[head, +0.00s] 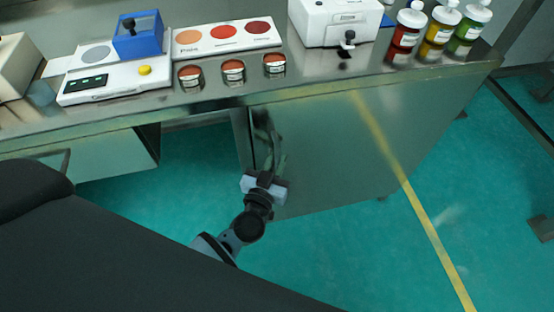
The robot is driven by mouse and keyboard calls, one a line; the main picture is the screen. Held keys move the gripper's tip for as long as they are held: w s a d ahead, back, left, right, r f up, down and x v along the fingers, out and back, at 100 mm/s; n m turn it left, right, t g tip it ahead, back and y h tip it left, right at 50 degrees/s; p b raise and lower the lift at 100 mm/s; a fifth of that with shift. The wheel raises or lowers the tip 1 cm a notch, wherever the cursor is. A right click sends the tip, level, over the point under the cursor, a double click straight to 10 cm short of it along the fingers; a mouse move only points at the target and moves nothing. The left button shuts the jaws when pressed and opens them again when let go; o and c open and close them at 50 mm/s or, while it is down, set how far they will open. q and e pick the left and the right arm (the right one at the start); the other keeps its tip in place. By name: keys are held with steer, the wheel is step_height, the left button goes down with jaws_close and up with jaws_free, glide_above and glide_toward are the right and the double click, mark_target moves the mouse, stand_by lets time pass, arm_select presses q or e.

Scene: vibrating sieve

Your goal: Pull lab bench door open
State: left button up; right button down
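The lab bench door (335,150) is a grey-green metal panel under the bench top, and it looks shut or nearly so. My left gripper (267,148) is at the left edge of this door, with its fingers pointing up along the panel. A dark upright shape at the fingers may be the door handle, but gripper and reflection blend there. I cannot tell whether the fingers are closed around it. My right gripper is not in view.
The metal bench top (320,78) holds a scale (110,80), a blue box (138,38), a sample tray (228,37), small jars, a white device (335,22) and capped bottles (438,35). An open space lies under the bench left of the door. The teal floor (330,250) in front is clear.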

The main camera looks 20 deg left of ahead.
arm_select(q)
jaws_close()
stand_by(0.4)
